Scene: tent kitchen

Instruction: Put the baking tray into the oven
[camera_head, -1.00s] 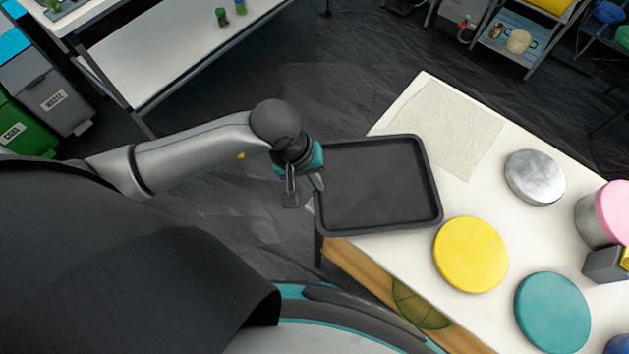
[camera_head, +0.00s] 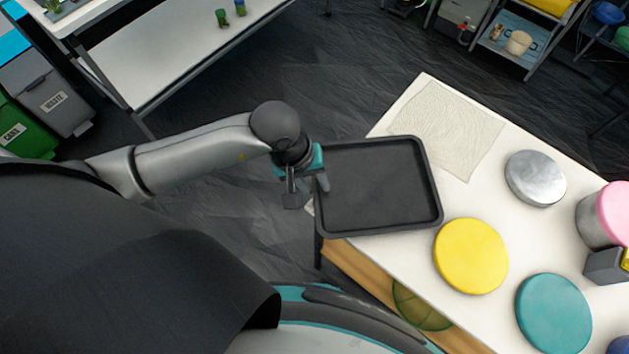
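The baking tray (camera_head: 380,185) is a dark grey rectangular pan with a raised rim. It lies at the left end of the white table, with its left edge sticking out past the table edge. It is empty. My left gripper (camera_head: 305,188) is at the tray's left rim, pointing down. Its fingers are apart, one on the outer side and one near the rim; whether either touches the tray is unclear. My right gripper is not in view. No oven can be made out.
The white table (camera_head: 400,252) also holds a yellow lid (camera_head: 471,256), a teal lid (camera_head: 553,313), a silver tin (camera_head: 535,178) and a pink-topped canister (camera_head: 612,212). A cream mat (camera_head: 445,128) lies behind the tray. Dark floor (camera_head: 240,220) is clear left of the table.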

